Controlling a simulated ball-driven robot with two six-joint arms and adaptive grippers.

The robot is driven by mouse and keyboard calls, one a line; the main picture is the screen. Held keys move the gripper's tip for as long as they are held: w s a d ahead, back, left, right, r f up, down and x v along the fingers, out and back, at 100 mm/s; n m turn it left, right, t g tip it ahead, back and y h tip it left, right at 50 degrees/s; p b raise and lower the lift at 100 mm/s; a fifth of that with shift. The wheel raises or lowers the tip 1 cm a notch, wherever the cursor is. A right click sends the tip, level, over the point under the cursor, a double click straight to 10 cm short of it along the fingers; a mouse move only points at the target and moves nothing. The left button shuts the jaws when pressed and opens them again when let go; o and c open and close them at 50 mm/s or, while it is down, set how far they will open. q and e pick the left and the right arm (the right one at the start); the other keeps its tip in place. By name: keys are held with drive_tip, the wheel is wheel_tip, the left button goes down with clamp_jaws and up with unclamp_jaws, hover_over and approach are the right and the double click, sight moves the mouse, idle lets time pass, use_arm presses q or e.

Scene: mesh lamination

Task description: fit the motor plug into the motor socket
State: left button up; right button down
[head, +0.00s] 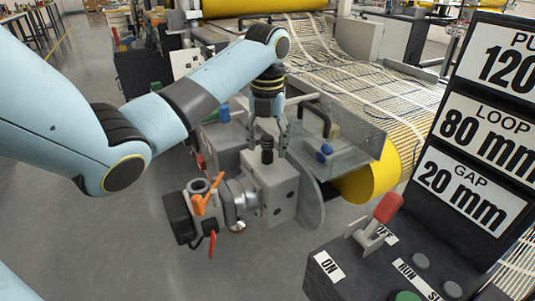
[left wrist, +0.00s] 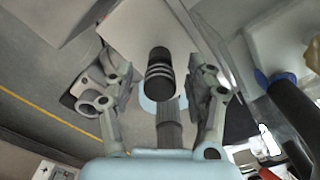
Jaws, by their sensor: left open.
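A black ribbed cylinder (head: 267,150), which looks like the motor plug, stands upright on a pale grey motor housing (head: 270,185). My left gripper (head: 267,146) points down from above, with its fingers apart on either side of the cylinder. In the left wrist view the black ribbed plug (left wrist: 158,72) shows between the open fingers of my left gripper (left wrist: 161,82), with gaps on both sides. I cannot make out the motor socket separately or whether the plug is seated in one. My right gripper is not in view.
An orange-handled valve (head: 207,197) and a red lever (head: 212,243) sit left of the housing. A control panel with a red switch (head: 388,207) stands front right. A clear guard plate (head: 345,150) and yellow roller (head: 370,178) lie to the right. Floor is open at left.

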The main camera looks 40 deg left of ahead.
use_arm(q)
drive_tip(key=shift+f, duration=0.25)
clamp_jaws()
idle(0.3)
